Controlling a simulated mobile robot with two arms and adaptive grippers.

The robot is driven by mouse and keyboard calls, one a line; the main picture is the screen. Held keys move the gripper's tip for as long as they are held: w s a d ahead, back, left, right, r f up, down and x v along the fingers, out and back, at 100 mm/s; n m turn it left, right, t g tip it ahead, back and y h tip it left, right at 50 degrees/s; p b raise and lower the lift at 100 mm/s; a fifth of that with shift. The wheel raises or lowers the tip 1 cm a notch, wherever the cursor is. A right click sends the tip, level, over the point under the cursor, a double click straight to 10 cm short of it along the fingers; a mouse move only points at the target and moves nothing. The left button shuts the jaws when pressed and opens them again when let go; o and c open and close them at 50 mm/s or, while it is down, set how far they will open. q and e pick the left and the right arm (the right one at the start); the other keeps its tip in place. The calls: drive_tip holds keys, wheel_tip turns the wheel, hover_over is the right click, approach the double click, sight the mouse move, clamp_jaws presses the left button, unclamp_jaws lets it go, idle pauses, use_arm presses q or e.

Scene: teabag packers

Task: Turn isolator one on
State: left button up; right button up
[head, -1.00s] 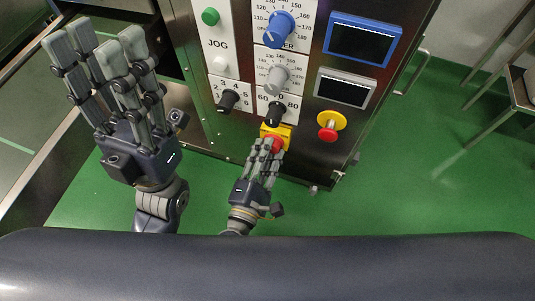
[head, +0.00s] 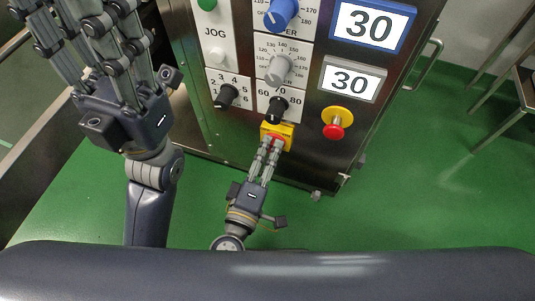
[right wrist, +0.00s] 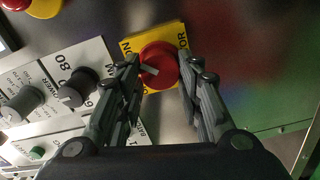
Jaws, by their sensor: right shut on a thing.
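The isolator, a red rotary knob on a yellow plate (head: 286,130), sits low on the steel machine front. It also shows in the right wrist view (right wrist: 156,56), with its pale pointer lying at a slant. My right gripper (head: 269,147) is shut on the red knob, with its fingers on either side of it. In the head view the fingers hide much of the knob. My left gripper (head: 105,35) is open and empty at the upper left, away from the panel. Its fingertips are cut off by the top edge.
Two displays, blue-framed (head: 368,27) and grey-framed (head: 351,79), both read 30. A red and yellow emergency stop (head: 336,123) is right of the isolator. Black (head: 277,109), grey (head: 278,69) and blue (head: 282,13) dials stand above it. Green floor (head: 400,205) is clear at right.

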drive_tip(key=shift+m, duration=0.4)
drive_tip(key=o, duration=1.1)
drive_tip(key=shift+c, duration=0.2)
drive_tip(key=v, duration=1.2)
